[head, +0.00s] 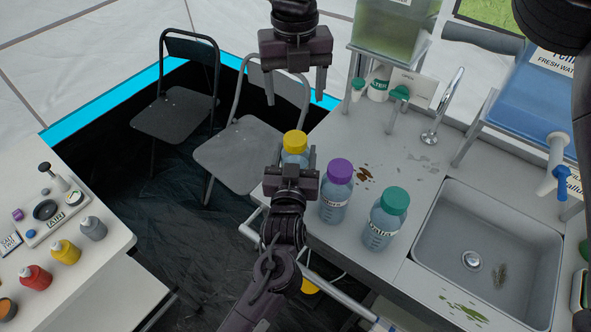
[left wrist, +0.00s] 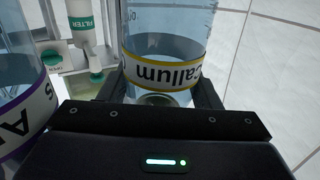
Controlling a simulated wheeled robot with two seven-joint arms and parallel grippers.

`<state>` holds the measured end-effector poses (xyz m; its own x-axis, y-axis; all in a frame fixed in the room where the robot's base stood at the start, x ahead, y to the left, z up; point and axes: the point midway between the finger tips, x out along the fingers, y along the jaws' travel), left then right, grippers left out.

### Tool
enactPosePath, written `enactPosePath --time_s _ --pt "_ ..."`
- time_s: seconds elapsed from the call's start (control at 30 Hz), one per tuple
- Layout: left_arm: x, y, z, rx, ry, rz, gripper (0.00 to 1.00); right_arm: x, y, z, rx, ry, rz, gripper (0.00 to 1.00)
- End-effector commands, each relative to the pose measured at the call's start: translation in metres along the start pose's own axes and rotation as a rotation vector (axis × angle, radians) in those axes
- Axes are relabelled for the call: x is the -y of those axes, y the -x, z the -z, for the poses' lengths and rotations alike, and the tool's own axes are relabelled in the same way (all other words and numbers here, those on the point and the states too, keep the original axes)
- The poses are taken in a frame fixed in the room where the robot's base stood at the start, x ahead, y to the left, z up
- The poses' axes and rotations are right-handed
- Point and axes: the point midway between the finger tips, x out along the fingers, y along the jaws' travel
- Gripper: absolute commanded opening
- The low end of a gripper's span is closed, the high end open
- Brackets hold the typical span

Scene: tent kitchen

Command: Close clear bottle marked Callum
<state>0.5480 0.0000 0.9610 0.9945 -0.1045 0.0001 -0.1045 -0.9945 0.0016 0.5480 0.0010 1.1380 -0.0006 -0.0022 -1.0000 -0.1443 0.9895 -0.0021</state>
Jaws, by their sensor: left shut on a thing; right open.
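The clear bottle marked Callum (head: 295,158) stands at the left end of the counter with a yellow cap (head: 295,141) on top; I cannot tell how tightly the cap sits. Its yellow-edged label shows upside down in the left wrist view (left wrist: 165,72). My left gripper (head: 292,168) is shut on this bottle from the front and hides its lower part in the head view. My right gripper (head: 296,92) is open and empty, fingers pointing down, above and behind the yellow cap.
A purple-capped bottle (head: 336,191) and a green-capped bottle (head: 386,219) stand to the right on the counter (head: 405,164), before the sink (head: 490,245). A filter bottle (head: 378,84) is behind.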

Motion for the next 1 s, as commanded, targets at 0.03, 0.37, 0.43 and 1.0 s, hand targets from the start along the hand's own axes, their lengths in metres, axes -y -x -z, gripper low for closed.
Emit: enactPosePath --time_s 0.03,0.37,0.43,1.0 --pt "0.000 0.000 -0.001 0.001 0.000 0.000 0.00 0.000 0.004 -0.001 0.003 -0.001 0.000 0.68" --pt "0.000 0.000 0.000 0.001 0.000 0.000 0.00 0.000 0.009 0.000 0.000 -0.001 -0.001 0.68" --pt "0.000 0.000 0.000 0.001 0.000 0.000 0.63 0.000 0.009 0.000 0.000 -0.001 -0.001 0.68" --pt "0.000 0.014 0.002 0.004 -0.001 0.000 0.83 0.000 0.020 0.000 0.001 -0.001 -0.001 0.68"
